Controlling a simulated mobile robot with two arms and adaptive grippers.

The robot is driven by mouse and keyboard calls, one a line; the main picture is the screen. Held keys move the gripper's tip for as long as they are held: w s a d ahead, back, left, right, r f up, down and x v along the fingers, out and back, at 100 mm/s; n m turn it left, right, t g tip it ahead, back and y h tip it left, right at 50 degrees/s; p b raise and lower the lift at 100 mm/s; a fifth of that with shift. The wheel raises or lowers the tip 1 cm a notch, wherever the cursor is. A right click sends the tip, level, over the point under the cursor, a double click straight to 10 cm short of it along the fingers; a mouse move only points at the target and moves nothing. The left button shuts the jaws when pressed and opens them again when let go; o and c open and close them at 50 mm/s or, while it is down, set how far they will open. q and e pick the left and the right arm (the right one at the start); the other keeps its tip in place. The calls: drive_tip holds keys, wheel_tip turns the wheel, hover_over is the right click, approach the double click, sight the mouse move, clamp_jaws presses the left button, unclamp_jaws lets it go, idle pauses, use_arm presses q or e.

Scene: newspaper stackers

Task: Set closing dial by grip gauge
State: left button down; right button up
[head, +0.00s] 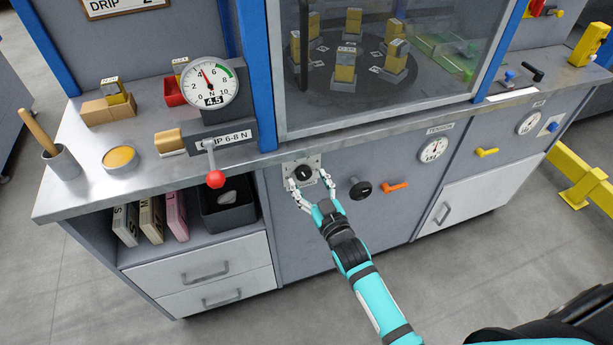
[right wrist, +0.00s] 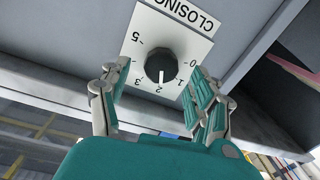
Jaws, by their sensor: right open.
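The closing dial (head: 303,173) is a black knob on a light plate on the bench's front panel. In the right wrist view the knob (right wrist: 165,66) shows upside down, its white mark near the 2 of its scale. My right gripper (head: 309,182) is open, its fingers on either side of the dial; in the right wrist view they look apart from the knob. The grip gauge (head: 207,78) is a round dial with a red needle between 4 and 6 and a readout of 4.5. A plate under it reads GRIP 6-8 N. My left gripper is out of view.
A red-knobbed lever (head: 215,179) hangs left of the dial. A black knob (head: 360,188) and an orange handle (head: 395,187) sit to its right. Above is a glazed chamber (head: 380,95) with several blocks. Open shelf and drawers (head: 205,272) lie below left.

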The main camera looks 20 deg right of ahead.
drive_tip(key=shift+w+a, duration=0.15)
drive_tip(key=shift+w, duration=1)
drive_tip(key=c, duration=1.2)
